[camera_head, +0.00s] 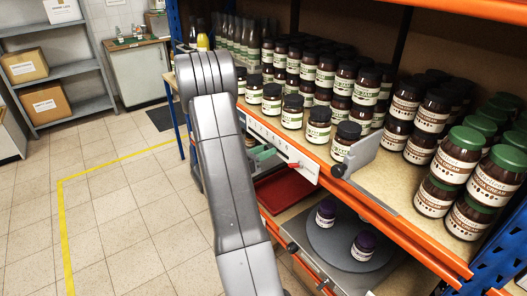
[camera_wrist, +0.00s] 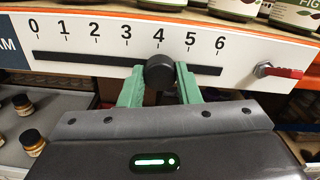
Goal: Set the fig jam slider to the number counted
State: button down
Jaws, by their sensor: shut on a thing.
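The slider strip (camera_wrist: 100,50) is a white board with a dark slot and the numbers 0 to 6 above it. Its label at the left is cut off to "AM". The round black slider knob (camera_wrist: 160,71) stands below the 4. My gripper (camera_wrist: 160,86) has its green fingers on either side of the knob and is shut on it. In the head view my gripper (camera_head: 263,154) is at the strip (camera_head: 290,153) on the shelf front, and my arm hides part of the strip. Jars with green-and-cream labels (camera_head: 319,124) stand above; one jar (camera_wrist: 292,14) shows "FIG".
A small red-handled lever (camera_wrist: 280,72) sits right of the slot. A metal divider (camera_head: 362,152) separates these jars from the brown-labelled jars (camera_head: 434,192). Below are a red tray (camera_head: 285,190) and a grey turntable (camera_head: 340,240) with small purple-lidded jars. The floor at left is clear.

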aim_at(287, 158)
jog(key=s+d, duration=0.1)
jog(key=s+d+b, duration=0.1)
jog(key=s, duration=0.1)
jog(key=s+d+b, duration=0.1)
jog(key=s+d, duration=0.1)
jog(key=shift+s, duration=0.2)
jog(key=c, duration=1.1)
grip_release()
jog(key=shift+s, duration=0.15)
jog(key=shift+o, duration=0.2)
jog(key=shift+s+a, duration=0.1)
jog(key=shift+a, duration=0.2)
jog(key=b+v, duration=0.1)
jog(key=v, duration=1.2)
